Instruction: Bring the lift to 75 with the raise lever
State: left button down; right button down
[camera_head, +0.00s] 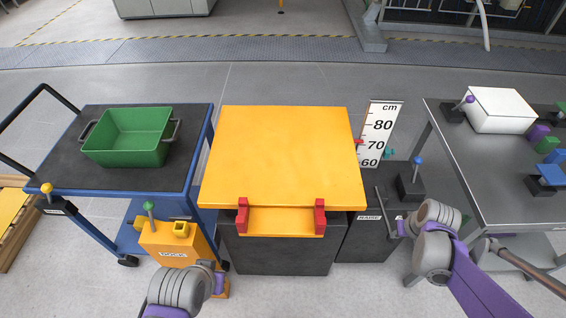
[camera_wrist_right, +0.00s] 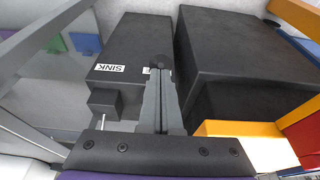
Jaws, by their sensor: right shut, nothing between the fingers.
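The lift has a yellow top (camera_head: 283,150) above a dark base. Beside it stands a white cm scale (camera_head: 379,132); the red pointer (camera_head: 358,141) is at or slightly above the 70 mark. A dark housing right of the lift carries a RAISE label (camera_head: 369,217). My right gripper (camera_head: 398,228) is in front of this housing, near a thin dark rod (camera_head: 380,200). In the right wrist view the shut fingers (camera_wrist_right: 160,75) point at the housing and partly cover a label. Contact with a lever cannot be told. My left gripper (camera_head: 219,283) is low at left, its jaws unclear.
A blue-knobbed lever (camera_head: 418,161) stands on a dark block behind the right gripper. A SINK label (camera_wrist_right: 108,68) shows in the wrist view. A grey table (camera_head: 470,185) is at right. A cart with a green bin (camera_head: 130,135) and an orange dock (camera_head: 170,248) are at left.

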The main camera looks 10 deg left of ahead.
aim_at(394, 240)
jog(key=shift+s+f+b, duration=0.15)
jog(key=shift+f+b, duration=0.7)
jog(key=shift+f, duration=0.65)
jog(key=r+p, duration=0.2)
jog(key=r, duration=0.1)
jog(key=w+r+p, duration=0.1)
jog(key=r+p, duration=0.1)
jog(key=r, duration=0.1)
jog(key=r+p, duration=0.2)
jog(key=r, duration=0.1)
jog(key=shift+w+r+p, duration=0.2)
jog(key=shift+w+p, duration=0.15)
jog(key=shift+p, duration=0.05)
jog(key=w+r+p, duration=0.4)
jog(key=r, duration=0.2)
jog(key=shift+w+a+r, duration=0.15)
jog(key=shift+a+r, duration=0.05)
jog(key=shift+r, duration=0.05)
jog(key=shift+f, duration=0.15)
jog(key=shift+f, duration=0.3)
